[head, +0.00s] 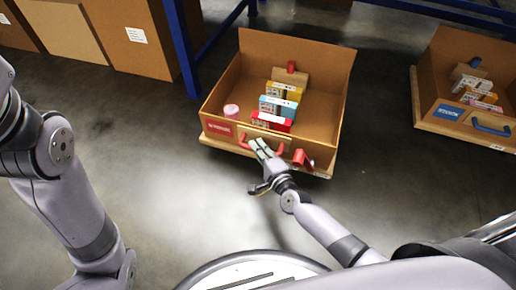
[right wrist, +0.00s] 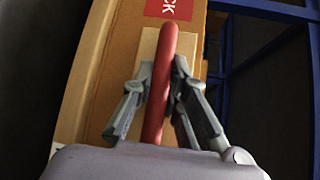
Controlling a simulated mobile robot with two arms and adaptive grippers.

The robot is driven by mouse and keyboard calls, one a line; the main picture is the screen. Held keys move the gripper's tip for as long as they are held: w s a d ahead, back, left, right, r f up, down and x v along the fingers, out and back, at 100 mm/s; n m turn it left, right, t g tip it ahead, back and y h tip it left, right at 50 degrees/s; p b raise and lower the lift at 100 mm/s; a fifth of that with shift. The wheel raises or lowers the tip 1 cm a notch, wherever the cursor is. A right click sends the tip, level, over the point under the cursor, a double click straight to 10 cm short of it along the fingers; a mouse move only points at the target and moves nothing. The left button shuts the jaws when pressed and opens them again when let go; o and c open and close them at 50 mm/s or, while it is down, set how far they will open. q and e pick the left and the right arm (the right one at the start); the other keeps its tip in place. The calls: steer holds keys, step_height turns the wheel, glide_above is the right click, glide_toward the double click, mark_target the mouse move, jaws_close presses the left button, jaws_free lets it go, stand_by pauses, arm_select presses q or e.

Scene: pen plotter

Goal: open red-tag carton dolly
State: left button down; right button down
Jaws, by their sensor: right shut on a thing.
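The red-tag carton dolly (head: 221,107) is an open-topped cardboard carton on a low wooden base, at the centre of the head view. Its red tag (head: 219,128) is on the front left, and also shows at the top of the right wrist view (right wrist: 169,8). A red bar handle (head: 243,141) runs along its front. My right gripper (head: 259,146) is shut on this handle, which passes between its fingers (right wrist: 160,88) in the right wrist view. A red fitting (head: 301,158) is at the front right. My left gripper is out of view.
Several small boxes (head: 279,105) and a pink-and-white round item (head: 231,111) are inside the carton. A blue-tag carton dolly (head: 428,88) stands at the right. A blue rack post (head: 183,50) and closed cartons (head: 130,35) stand behind left. The floor in front is clear.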

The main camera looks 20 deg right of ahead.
steer(key=shift+s+f, duration=0.1)
steer(key=shift+f, duration=0.1)
steer(key=c, duration=1.6)
jaws_free()
steer(key=shift+r, duration=0.15)
steer(key=shift+o, duration=0.2)
